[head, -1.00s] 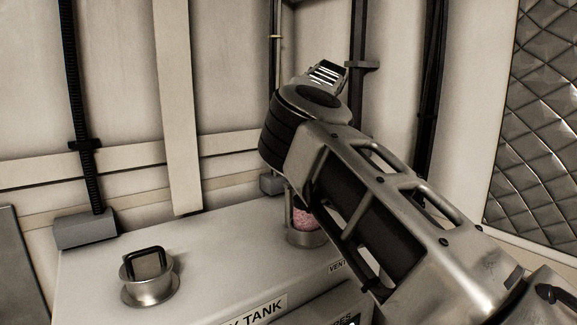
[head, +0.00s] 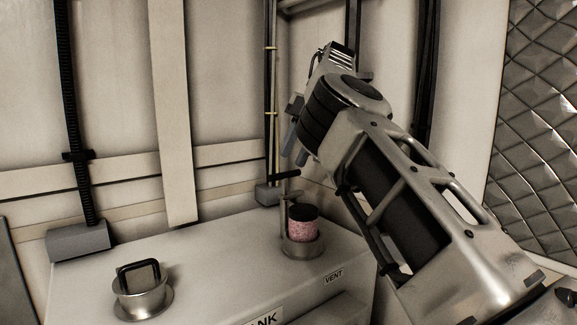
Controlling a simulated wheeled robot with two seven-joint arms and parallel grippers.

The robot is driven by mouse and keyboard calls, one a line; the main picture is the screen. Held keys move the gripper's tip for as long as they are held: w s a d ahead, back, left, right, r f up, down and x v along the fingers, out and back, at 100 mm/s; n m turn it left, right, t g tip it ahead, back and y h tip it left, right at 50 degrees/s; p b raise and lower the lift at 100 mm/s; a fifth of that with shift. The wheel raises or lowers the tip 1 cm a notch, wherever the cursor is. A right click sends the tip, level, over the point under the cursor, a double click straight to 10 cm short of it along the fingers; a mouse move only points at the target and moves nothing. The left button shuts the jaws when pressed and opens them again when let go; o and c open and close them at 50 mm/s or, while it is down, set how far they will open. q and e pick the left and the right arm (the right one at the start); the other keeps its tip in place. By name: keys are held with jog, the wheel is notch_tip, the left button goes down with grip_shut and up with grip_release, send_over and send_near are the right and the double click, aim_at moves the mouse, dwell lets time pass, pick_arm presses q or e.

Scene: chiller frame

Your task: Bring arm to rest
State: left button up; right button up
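My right arm comes in from the lower right. Its gripper (head: 296,145) hangs in the air, partly hidden behind the wrist, above and behind a pink cylinder with a dark top (head: 304,224). The finger parts show small and close together, so I cannot tell whether they are open or shut. No held object shows. The pink cylinder stands in a round metal holder (head: 302,249) on the tank top, beside a thin upright post (head: 284,215) with dark bars. My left gripper is not in view.
The pale tank top (head: 215,262) bears a metal cup with a black square handle (head: 139,290) at the left. A wall with dark vertical pipes (head: 72,110) rises behind. A quilted panel (head: 540,130) is at the right. The tank top's middle is clear.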

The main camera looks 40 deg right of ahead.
jog(key=shift+s+d+r, duration=0.15)
jog(key=shift+d+r, duration=0.05)
jog(key=shift+r, duration=0.35)
